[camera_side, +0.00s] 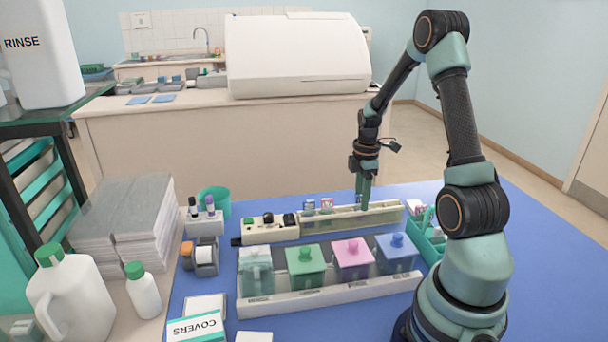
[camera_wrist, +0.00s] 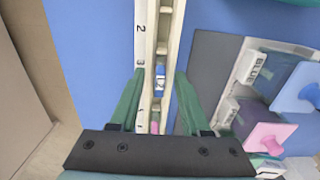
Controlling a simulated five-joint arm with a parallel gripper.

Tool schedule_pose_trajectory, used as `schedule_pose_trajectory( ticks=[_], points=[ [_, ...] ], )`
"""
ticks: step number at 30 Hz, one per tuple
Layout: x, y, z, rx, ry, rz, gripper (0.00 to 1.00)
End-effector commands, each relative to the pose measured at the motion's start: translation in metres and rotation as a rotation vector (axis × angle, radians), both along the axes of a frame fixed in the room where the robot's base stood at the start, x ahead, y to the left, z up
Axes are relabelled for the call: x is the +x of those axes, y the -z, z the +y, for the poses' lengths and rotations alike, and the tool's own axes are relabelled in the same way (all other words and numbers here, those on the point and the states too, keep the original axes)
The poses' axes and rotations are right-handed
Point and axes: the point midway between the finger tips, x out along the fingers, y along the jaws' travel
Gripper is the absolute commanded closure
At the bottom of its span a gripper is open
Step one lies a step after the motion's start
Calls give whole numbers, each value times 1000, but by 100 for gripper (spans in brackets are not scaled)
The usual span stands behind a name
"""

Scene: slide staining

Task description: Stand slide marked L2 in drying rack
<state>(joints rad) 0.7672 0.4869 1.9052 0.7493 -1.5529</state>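The long cream drying rack (camera_side: 375,216) stands on the blue mat, and its numbered edge (camera_wrist: 141,45) runs up the wrist view. My gripper (camera_side: 363,205) points down over the right half of the rack. In the wrist view, my gripper (camera_wrist: 160,74) has its fingers apart on either side of the rack. A blue-labelled slide (camera_wrist: 160,80) stands in the rack between them, with gaps on both sides. Its mark is too small to read. A pink-labelled slide (camera_wrist: 155,127) is nearer the palm. In the side view, a blue-labelled slide (camera_side: 309,206) and a pink-labelled slide (camera_side: 326,205) stand left of my gripper.
Staining jars with green (camera_side: 305,254), pink (camera_side: 352,246) and blue (camera_side: 396,243) lids stand in a white tray (camera_side: 330,297) in front of the rack. A teal caddy (camera_side: 428,250) is at the right. A teal cup (camera_side: 214,200) and bottles are at the left.

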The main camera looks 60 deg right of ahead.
Motion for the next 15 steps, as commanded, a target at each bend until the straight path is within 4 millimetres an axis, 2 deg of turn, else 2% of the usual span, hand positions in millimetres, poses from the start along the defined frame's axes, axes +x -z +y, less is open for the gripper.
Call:
schedule_pose_trajectory(
  ticks=[4, 7, 15],
  points=[
    [0, -5, 0, -1, 0, -1, 53],
    [1, -18, -1, -3, 0, -3, 53],
    [1, -73, -1, -5, 0, -5, 53]
  ],
)
